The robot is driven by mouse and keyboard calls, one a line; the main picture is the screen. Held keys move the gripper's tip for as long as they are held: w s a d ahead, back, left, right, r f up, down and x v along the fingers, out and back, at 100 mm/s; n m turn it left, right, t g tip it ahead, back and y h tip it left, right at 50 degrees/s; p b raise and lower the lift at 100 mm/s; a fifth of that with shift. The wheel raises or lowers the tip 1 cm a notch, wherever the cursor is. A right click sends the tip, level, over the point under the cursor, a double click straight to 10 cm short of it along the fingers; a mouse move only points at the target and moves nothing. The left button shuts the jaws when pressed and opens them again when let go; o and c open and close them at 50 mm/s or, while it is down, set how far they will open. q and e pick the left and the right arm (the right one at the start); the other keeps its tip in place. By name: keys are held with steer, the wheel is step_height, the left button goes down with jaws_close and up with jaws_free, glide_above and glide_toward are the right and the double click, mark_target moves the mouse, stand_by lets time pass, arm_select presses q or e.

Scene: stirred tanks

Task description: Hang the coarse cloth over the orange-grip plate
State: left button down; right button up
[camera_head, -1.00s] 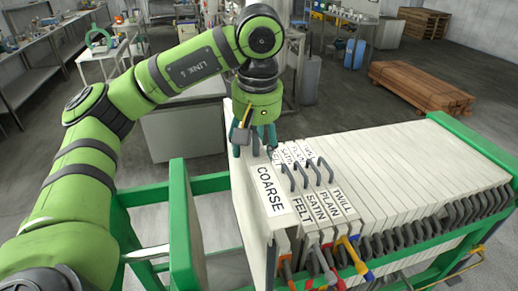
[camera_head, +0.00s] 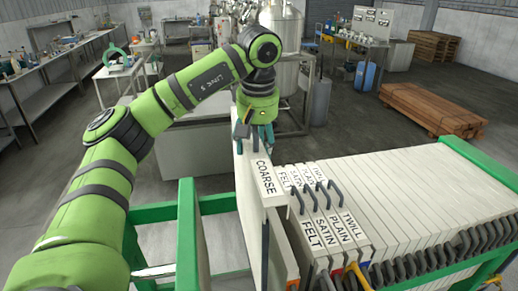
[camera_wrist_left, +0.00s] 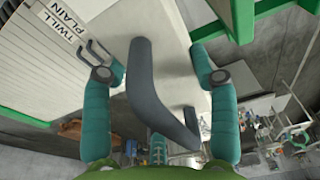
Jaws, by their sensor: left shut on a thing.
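The coarse cloth (camera_head: 264,182) is a thick white panel with a black COARSE label on its top bar. It stands higher than the labelled cloths and leans left of them. My left gripper (camera_head: 244,130) is above its far end, fingers closed on its dark grey handle, which also shows between the fingers in the left wrist view (camera_wrist_left: 150,75). The orange-grip plate (camera_head: 286,258) is a pale plate just right of the hanging cloth, left of the FELT cloth. Its orange grip (camera_head: 293,284) shows at the bottom, and its far part is hidden behind the coarse cloth. My right gripper is out of view.
The FELT (camera_head: 312,234), SATIN, PLAIN and TWILL (camera_head: 350,223) cloths stand close together on the right, handles up. A long row of white plates (camera_head: 410,195) continues beyond. A green rack post (camera_head: 187,238) and rail stand left, with an open gap before the cloth.

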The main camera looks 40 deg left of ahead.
arm_select(q)
steer(key=shift+w+a, duration=1.3)
steer(key=shift+a, duration=0.2)
steer(key=shift+w+a, duration=1.3)
steer(key=shift+a, duration=0.15)
steer(key=shift+w+a+f, duration=0.1)
steer(key=shift+a+f, duration=0.05)
steer(key=shift+f, duration=0.05)
steer(key=shift+f+b, duration=3.15)
steer(key=shift+f, duration=3.8)
steer(key=b, duration=0.4)
glide_above(274, 209)
steer(key=s+a, duration=0.1)
steer(key=s, duration=0.1)
steer(key=shift+a+f, duration=0.2)
steer(key=shift+f, duration=5.55)
steer(key=shift+w+d, duration=0.8)
steer(key=shift+w, duration=0.1)
steer(key=shift+f+b, duration=1)
steer(key=shift+f, duration=1.25)
